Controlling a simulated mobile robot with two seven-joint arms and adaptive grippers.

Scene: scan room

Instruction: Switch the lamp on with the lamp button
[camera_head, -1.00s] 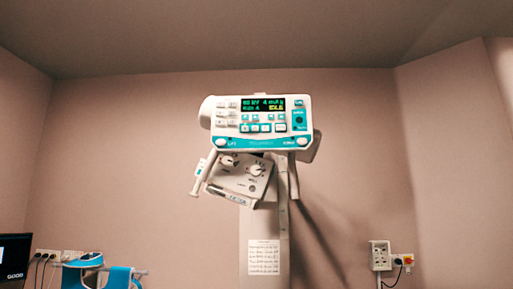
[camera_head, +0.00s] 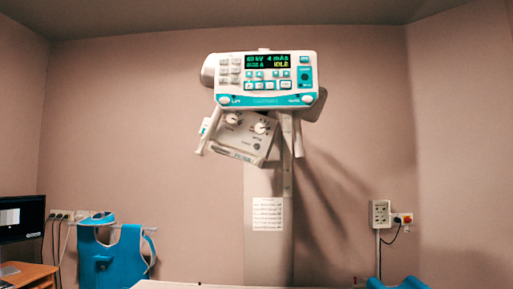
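A white and teal control panel (camera_head: 266,78) faces me on top of a pale column (camera_head: 269,210). Its lit display (camera_head: 268,62) shows yellow-green text that includes "IDLE". Several small buttons sit under and beside the display, and a dark round control (camera_head: 305,77) sits at the right. I cannot tell from their labels which one is the lamp button. Below the panel hangs a white box with two knobs (camera_head: 246,133), tilted, with a handle (camera_head: 210,130) at its left. Neither of my grippers is in view.
Blue aprons (camera_head: 115,258) hang at the lower left, beside a monitor (camera_head: 22,217) and a wooden desk (camera_head: 28,275). A wall socket (camera_head: 381,214) with cables is at the right. A blue object (camera_head: 398,284) shows at the bottom edge.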

